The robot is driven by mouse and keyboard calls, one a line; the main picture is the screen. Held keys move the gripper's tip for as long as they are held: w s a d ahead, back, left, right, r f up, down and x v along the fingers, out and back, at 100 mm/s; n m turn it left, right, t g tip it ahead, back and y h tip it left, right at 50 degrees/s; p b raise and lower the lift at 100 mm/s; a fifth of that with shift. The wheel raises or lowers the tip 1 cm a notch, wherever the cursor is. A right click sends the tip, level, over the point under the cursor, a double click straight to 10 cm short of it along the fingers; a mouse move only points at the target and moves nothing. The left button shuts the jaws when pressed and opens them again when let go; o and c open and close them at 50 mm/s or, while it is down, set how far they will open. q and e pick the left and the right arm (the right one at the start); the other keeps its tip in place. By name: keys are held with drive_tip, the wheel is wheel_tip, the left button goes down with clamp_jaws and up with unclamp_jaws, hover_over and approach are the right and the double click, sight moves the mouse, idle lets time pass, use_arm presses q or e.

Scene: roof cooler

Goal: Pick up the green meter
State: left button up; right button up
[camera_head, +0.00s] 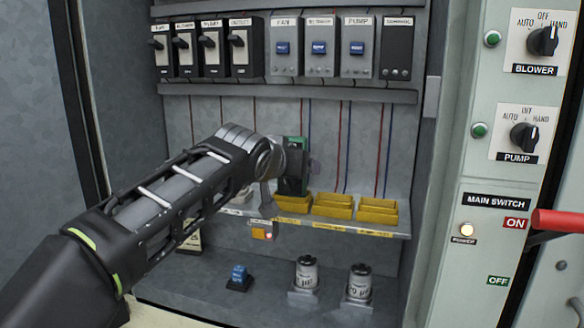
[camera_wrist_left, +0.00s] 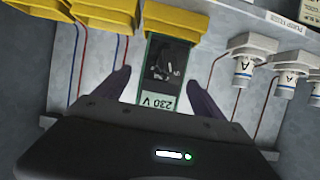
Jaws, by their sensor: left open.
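In the left wrist view the meter (camera_wrist_left: 168,62) shows a dark dial face, green edges and a "230 V" label. My left gripper (camera_wrist_left: 157,82) is open, with one finger on each side of the meter. A gap shows between each finger and the meter. In the head view my left gripper (camera_head: 292,172) is partly hidden by its own wrist. My right gripper is not in view.
Yellow bins (camera_head: 333,206) line the shelf (camera_head: 396,229) beside the meter. Below are a blue-topped switch (camera_head: 239,275) and two canisters (camera_head: 306,273). A red lever (camera_head: 558,221) projects at the right. Thin wires run behind.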

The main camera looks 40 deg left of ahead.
use_arm(q)
drive_tip(key=p+x, duration=0.1)
drive_tip(key=x, duration=0.3)
drive_tip(key=shift+w+a, duration=0.15)
idle(0.4)
clamp_jaws()
idle(0.7)
